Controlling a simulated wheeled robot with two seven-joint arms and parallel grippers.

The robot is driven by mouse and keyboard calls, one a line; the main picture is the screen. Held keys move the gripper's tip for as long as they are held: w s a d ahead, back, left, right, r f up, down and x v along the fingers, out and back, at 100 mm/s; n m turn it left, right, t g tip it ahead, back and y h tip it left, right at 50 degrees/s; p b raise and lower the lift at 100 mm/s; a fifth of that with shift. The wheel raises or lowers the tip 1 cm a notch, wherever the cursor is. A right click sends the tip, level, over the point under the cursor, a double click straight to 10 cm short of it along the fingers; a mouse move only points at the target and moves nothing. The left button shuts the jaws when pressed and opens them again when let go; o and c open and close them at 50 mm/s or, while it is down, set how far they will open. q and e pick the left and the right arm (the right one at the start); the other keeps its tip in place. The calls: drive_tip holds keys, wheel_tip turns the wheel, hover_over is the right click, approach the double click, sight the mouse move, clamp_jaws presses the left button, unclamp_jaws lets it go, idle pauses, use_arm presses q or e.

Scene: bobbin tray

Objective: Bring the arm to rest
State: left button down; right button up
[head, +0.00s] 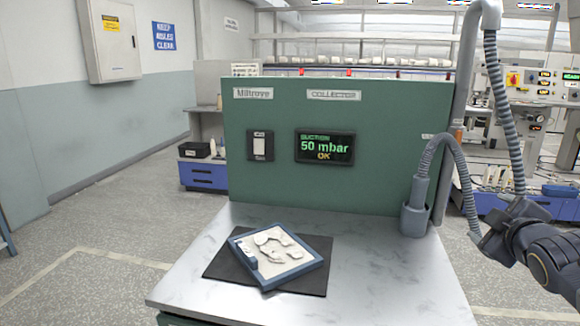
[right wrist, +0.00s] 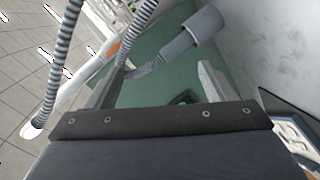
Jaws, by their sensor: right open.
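A blue-rimmed tray (head: 308,271) lies at an angle on a black mat (head: 318,246) on the metal bench, with pale, patchy material inside. The suction hose (head: 445,142) curves down to its nozzle, which stands upright in a grey cup holder (head: 414,220) at the bench's right back corner. My right gripper (head: 489,236) is right of the holder, apart from it, open and empty. In the right wrist view its two fingers (right wrist: 160,82) are spread, with the holder (right wrist: 207,24) beyond them. My left gripper is not in view.
A green collector panel (head: 275,188) stands along the bench's back, its display (head: 324,147) reading 50 mbar OK. A grey pipe (head: 463,90) and ribbed hose (head: 497,100) rise near my right arm. The bench's front right (head: 400,290) is clear.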

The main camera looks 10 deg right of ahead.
drive_tip(key=s+a+f+m+g+y, duration=0.8)
drive_tip(key=s+a+f+m, duration=0.2)
drive_tip(key=s+a+f, duration=1.25)
wheel_tip(320, 180, up, 15)
drive_tip(key=s+a+p, duration=0.1)
drive_tip(key=p, duration=1.2)
drive_tip(key=shift+a+g+p, duration=0.2)
drive_tip(key=shift+g+p, duration=0.1)
drive_tip(key=shift+p, duration=0.05)
